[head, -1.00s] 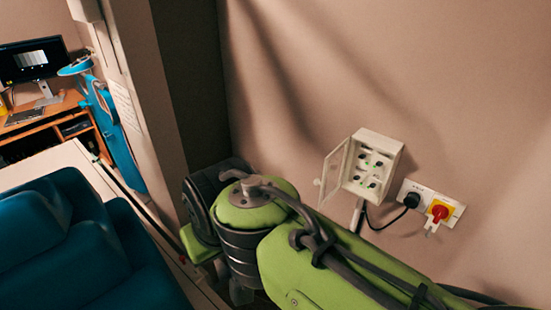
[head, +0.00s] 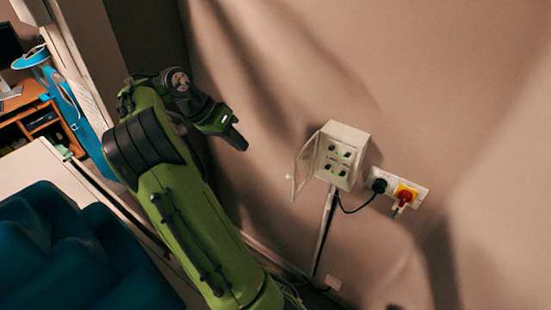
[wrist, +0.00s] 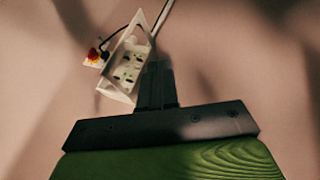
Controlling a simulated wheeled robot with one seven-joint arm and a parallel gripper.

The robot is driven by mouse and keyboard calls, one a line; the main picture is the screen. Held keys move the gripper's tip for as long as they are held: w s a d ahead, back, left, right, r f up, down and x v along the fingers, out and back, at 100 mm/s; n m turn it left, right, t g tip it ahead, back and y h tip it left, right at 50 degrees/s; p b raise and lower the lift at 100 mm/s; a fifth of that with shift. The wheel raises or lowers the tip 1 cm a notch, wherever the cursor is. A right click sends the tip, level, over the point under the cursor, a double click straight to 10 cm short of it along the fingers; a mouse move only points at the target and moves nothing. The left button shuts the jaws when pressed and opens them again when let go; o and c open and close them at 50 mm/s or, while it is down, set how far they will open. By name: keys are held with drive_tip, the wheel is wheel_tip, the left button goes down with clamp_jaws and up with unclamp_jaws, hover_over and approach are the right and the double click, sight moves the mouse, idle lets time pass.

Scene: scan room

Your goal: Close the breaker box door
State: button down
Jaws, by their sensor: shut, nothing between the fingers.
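The breaker box (head: 343,155) is a small white box on the wall, right of centre in the head view. Its clear-paned door (head: 305,164) stands open, swung out to the left, and several switches show inside. My gripper (head: 240,142) is to the left of the box and apart from the door in the head view. In the wrist view the box (wrist: 130,62) is beyond the fingers, near the top. My gripper (wrist: 157,85) is shut and empty there, its fingertips overlapping the box's lower right part in the picture.
A black plug (head: 379,185) and a red and yellow switch (head: 404,195) sit on a wall plate right of the box. A pole (head: 324,235) runs down below the box. Teal cushions (head: 60,250) are at lower left.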

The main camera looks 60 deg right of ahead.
sight(301, 166)
drive_tip(key=s+d+f+b, duration=0.3)
drive_tip(key=s+f+b, duration=0.2)
drive_tip(key=s+f, duration=0.3)
drive_tip(key=shift+s+d+f+m+b, duration=0.3)
drive_tip(key=shift+s+f+b, duration=0.1)
drive_tip(key=shift+s, duration=0.25)
